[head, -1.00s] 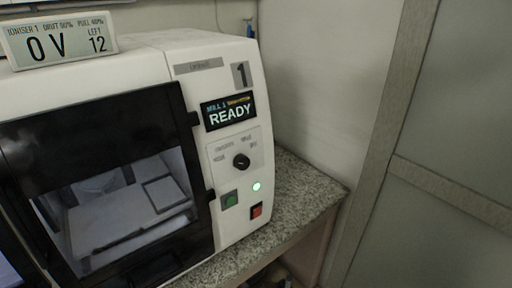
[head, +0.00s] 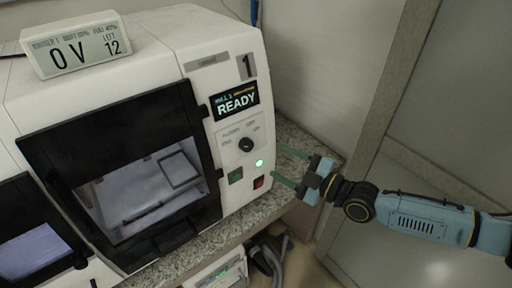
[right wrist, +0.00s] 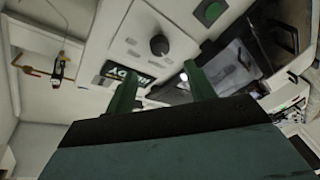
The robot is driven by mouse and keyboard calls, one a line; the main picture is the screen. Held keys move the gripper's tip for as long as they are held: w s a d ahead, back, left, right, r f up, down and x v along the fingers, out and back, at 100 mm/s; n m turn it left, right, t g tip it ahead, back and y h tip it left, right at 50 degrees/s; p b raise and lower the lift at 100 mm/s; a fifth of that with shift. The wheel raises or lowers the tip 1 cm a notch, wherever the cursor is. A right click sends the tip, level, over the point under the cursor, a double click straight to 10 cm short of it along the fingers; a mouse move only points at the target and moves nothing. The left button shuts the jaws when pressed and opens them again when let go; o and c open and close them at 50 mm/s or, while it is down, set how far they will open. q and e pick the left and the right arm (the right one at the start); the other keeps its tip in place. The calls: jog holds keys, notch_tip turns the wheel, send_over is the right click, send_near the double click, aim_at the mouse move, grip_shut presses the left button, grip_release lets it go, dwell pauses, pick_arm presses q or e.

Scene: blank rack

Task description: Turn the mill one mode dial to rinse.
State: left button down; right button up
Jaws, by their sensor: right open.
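The mill one (head: 208,80) is a white machine with a black-framed window and a large "1" on its front. Its screen (head: 235,101) reads READY. The mode dial (head: 246,145) is a round black knob below the screen, with small labels around it too blurred to read. The dial also shows in the right wrist view (right wrist: 159,45), beyond the fingers. My right gripper (head: 281,165) is open and empty, to the right of and a little below the dial, apart from it. Its green fingers also show in the right wrist view (right wrist: 160,85). My left gripper is not in view.
A green button (head: 235,175), a red switch (head: 258,183) and a lit green lamp (head: 259,163) sit below the dial. An ioniser display (head: 77,45) reading 0 V stands on top. The granite counter (head: 290,140) ends right of the mill. A grey door (head: 455,110) stands at right.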

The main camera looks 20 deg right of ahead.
aim_at(250, 147)
jog(key=x, duration=0.9)
jog(key=shift+c, duration=0.2)
jog(key=c, duration=0.9)
